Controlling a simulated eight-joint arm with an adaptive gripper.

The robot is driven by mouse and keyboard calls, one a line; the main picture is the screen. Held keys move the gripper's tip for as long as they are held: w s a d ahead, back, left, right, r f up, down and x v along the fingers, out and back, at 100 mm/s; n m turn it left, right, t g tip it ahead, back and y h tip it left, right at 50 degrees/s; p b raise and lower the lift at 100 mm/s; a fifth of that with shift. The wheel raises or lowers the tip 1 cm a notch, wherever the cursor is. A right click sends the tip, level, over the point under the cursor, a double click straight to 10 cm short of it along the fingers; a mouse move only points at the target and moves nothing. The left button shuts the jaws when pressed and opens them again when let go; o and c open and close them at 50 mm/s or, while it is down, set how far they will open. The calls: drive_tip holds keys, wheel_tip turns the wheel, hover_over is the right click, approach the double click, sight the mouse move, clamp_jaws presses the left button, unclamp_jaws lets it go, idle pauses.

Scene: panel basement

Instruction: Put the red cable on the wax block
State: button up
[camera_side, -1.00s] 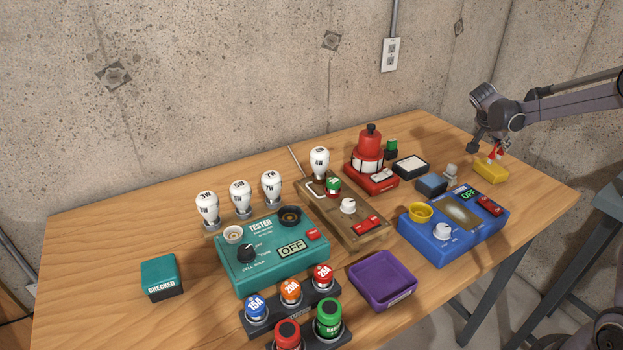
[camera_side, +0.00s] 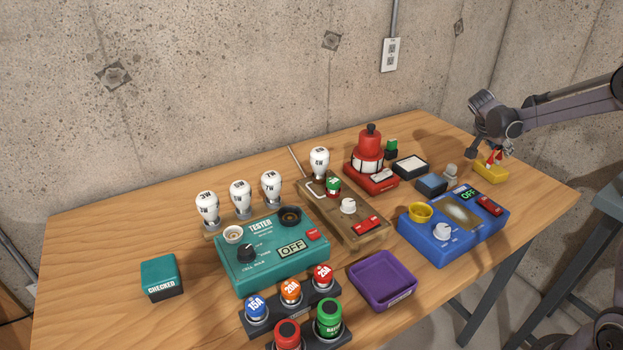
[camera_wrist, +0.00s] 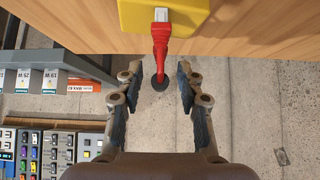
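The wax block appears to be the yellow block (camera_side: 490,173) near the table's right back edge. It also shows at the top of the wrist view (camera_wrist: 134,17). The red cable (camera_wrist: 160,38), with a pale metal tip, overlaps the yellow block in that view, its tip over the block and its dark end past the block's edge. In the side view the red cable (camera_side: 493,157) shows at the block's top, partly hidden by my gripper. My gripper (camera_wrist: 159,80) is open, with a finger on each side of the cable's dark end and visible gaps between. Exact contact with the block is unclear.
A blue device (camera_side: 453,232) and a grey-blue block (camera_side: 431,184) stand left of the yellow block. A red device (camera_side: 371,180), a teal tester (camera_side: 265,262) and a purple tray (camera_side: 382,283) are further left. The table edge lies close by.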

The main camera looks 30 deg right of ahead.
drive_tip(key=v, duration=1.2)
drive_tip(key=s+a+f+n+t+y, duration=0.1)
drive_tip(key=s+a+n+t+y, duration=0.1)
drive_tip(key=a+n, duration=0.4)
drive_tip(key=s+a+f+n+t+y, duration=0.2)
drive_tip(key=s+a+n+y, duration=0.2)
drive_tip(key=a, duration=0.9)
drive_tip(key=s+a+f+n+t+y, duration=0.2)
drive_tip(key=s+a+n+t+y, duration=0.1)
drive_tip(key=s+a+n, duration=0.5)
drive_tip(key=shift+s+a, duration=0.15)
drive_tip(key=shift+a, duration=1.15)
